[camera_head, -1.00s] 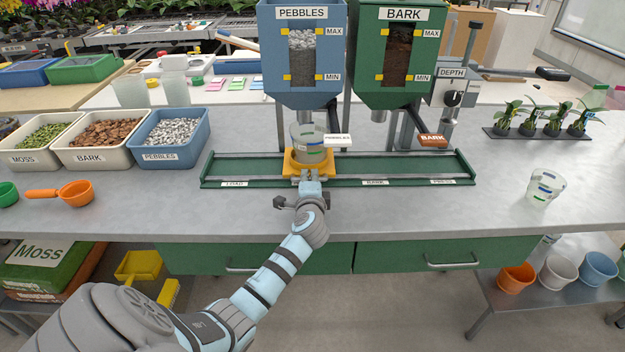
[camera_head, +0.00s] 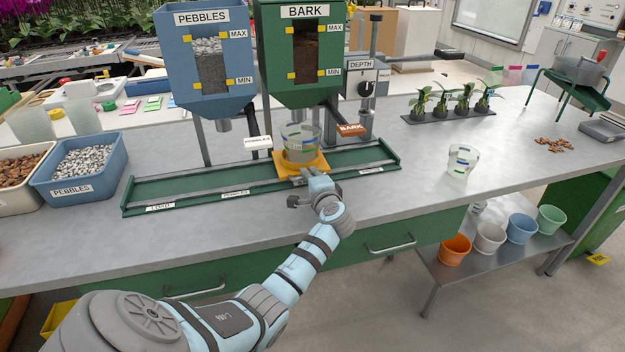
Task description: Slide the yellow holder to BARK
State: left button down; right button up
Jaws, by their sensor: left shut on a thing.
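The yellow holder (camera_head: 316,160) sits on the green slide rail (camera_head: 190,192) with a clear cup (camera_head: 299,142) standing in it. The cup has marked bands and something grey low inside. My left gripper (camera_head: 308,178) is shut on the front of the holder. The holder is below the green BARK hopper (camera_head: 284,75), right of the PEBBLES mark (camera_head: 235,194) and left of the PRESS mark (camera_head: 370,170). The BARK mark on the rail is hidden behind my gripper, so exact alignment cannot be told. My right gripper is out of view.
The blue PEBBLES hopper (camera_head: 206,88) stands left, with a white lever (camera_head: 258,143); a brown BARK lever (camera_head: 352,130) hangs right of the cup. The DEPTH press (camera_head: 364,85) is farther right. Another clear cup (camera_head: 461,163) stands on the open bench at right.

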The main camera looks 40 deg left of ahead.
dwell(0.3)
pick_arm(q)
jog(key=c, duration=1.7)
grip_release()
jog(key=shift+o, duration=0.2)
jog(key=v, duration=1.2)
jog(key=shift+d, duration=0.1)
jog(key=shift+f, duration=0.1)
